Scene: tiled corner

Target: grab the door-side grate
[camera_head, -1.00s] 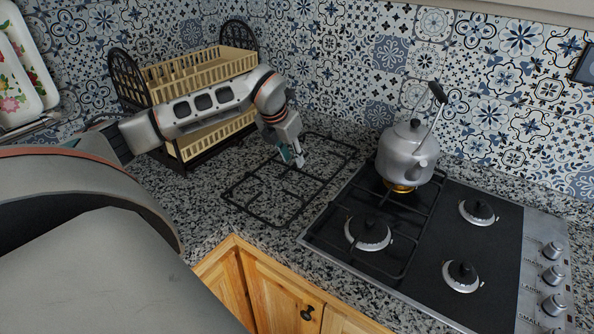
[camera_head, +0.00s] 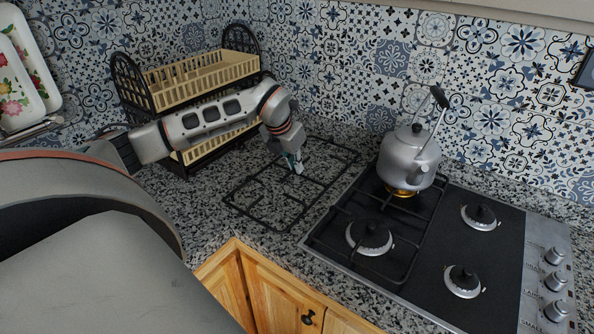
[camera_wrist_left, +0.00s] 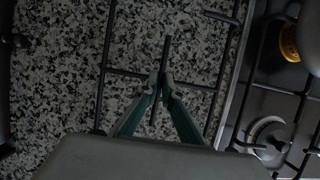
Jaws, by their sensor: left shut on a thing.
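The door-side grate (camera_head: 325,189) is a loose black wire frame lying on the speckled counter, left of the hob. My left gripper (camera_head: 297,169) reaches down over its middle part from the far side. In the left wrist view its green-sided fingers (camera_wrist_left: 163,82) are closed around a short dark bar of the grate (camera_wrist_left: 167,48). The grate appears to lie flat on the counter. My right gripper is in neither view.
The hob (camera_head: 435,235) is right of the grate, with a grey kettle (camera_head: 408,160) on its back burner. A two-tier dish rack (camera_head: 205,75) stands behind my left arm. Tiled walls close off the corner. Wooden cabinet doors (camera_head: 270,290) are below the counter edge.

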